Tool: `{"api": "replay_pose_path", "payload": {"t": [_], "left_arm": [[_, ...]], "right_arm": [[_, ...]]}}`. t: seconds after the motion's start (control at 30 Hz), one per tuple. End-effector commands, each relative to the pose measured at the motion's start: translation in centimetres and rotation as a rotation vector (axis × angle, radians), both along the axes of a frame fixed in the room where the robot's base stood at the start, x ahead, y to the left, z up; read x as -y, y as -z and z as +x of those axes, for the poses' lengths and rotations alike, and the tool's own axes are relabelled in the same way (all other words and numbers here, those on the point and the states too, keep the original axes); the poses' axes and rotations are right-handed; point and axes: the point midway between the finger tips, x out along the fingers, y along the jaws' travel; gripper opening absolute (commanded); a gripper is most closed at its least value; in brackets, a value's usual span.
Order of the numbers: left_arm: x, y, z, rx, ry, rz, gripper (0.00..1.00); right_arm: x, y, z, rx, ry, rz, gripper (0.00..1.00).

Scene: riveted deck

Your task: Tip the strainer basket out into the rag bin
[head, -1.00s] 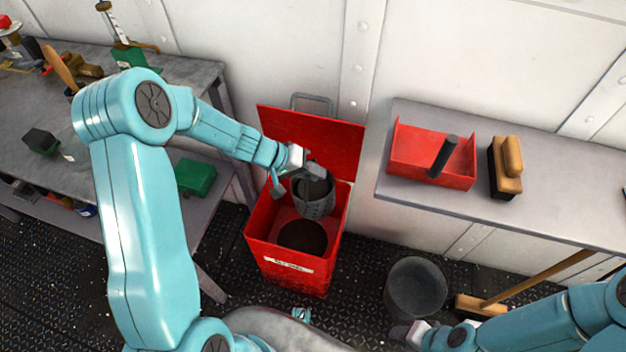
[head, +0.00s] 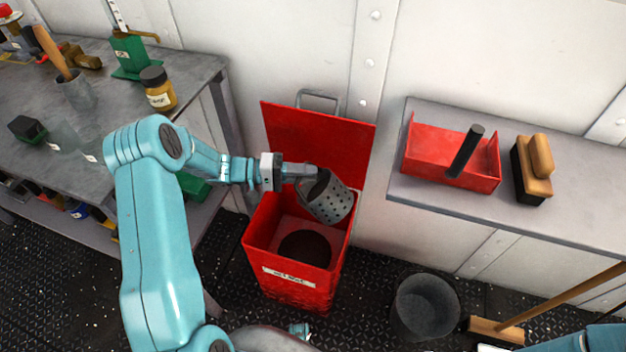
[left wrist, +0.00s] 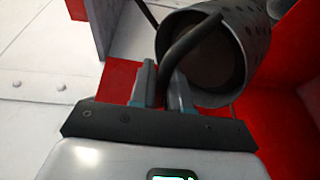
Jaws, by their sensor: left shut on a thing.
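The strainer basket (head: 335,204) is a grey perforated cup, tilted, with its mouth toward my left gripper and its base toward the lower right. My left gripper (head: 306,172) is shut on the basket's dark handle and holds it above the rag bin. In the left wrist view the gripper (left wrist: 162,88) has the dark curved handle between its fingers, and the basket (left wrist: 258,42) shows a dark inside. The rag bin (head: 290,282) is red, with its lid (head: 315,138) raised at the back. A dark round patch shows inside it. My right gripper is out of view.
A shelf on the right holds a red tray (head: 425,155) and a brush (head: 535,168). A workbench (head: 205,75) stands at the left with a yellow-brown jar (head: 157,90). A grey bucket (head: 425,305) and a broom (head: 495,332) are on the floor.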

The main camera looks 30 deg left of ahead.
Motion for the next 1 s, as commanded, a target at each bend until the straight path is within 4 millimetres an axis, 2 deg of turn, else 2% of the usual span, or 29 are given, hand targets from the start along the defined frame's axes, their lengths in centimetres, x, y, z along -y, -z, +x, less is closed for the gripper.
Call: {"api": "replay_pose_path", "payload": {"t": [0.03, 0.6, 0.8, 1.0], "left_arm": [[-0.3, 0.9, 0.0, 0.008, 0.0, -0.028, 0.0], [-2.9, 3.0, -0.6, 0.1, 0.003, -0.427, 0.0], [-4.0, 3.6, -0.8, 0.137, 0.004, -0.585, 0.0], [-4.8, 3.8, -1.0, 0.163, 0.004, -0.697, 0.0]], "right_arm": [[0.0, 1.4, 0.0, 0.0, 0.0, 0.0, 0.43], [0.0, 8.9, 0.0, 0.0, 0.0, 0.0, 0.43], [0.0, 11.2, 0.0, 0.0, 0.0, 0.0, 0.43], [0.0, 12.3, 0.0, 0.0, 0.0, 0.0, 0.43]]}}
